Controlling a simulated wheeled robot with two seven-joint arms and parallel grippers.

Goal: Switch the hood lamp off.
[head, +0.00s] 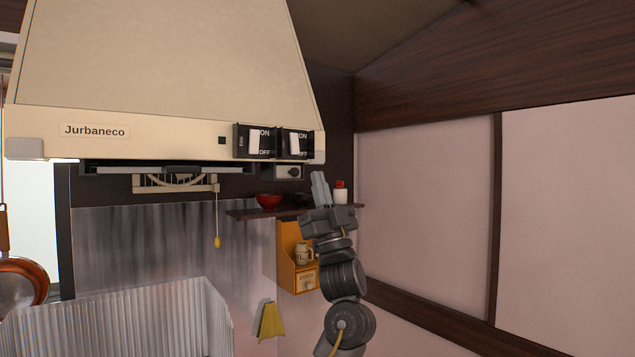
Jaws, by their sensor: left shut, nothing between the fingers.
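The cream range hood (170,60) fills the upper left, marked "Jurbaneco". On its front edge are two white rocker switches on dark plates with ON above and OFF below: a left one (255,141) with small vertical lettering that looks like "FAN", and a right one (295,143) whose side label I cannot read. I cannot tell which way either rocker is pressed. My left gripper (320,187) points up, fingers shut and empty, below and to the right of the switches and apart from the hood in the picture. My right gripper is not in view.
A dark shelf (245,213) below the hood holds a red bowl (268,201) and a white bottle with a red cap (341,194). A yellow-ended pull cord (217,242) hangs under the hood. An orange wall box (285,262) is beside my arm. A copper pan (20,283) hangs left.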

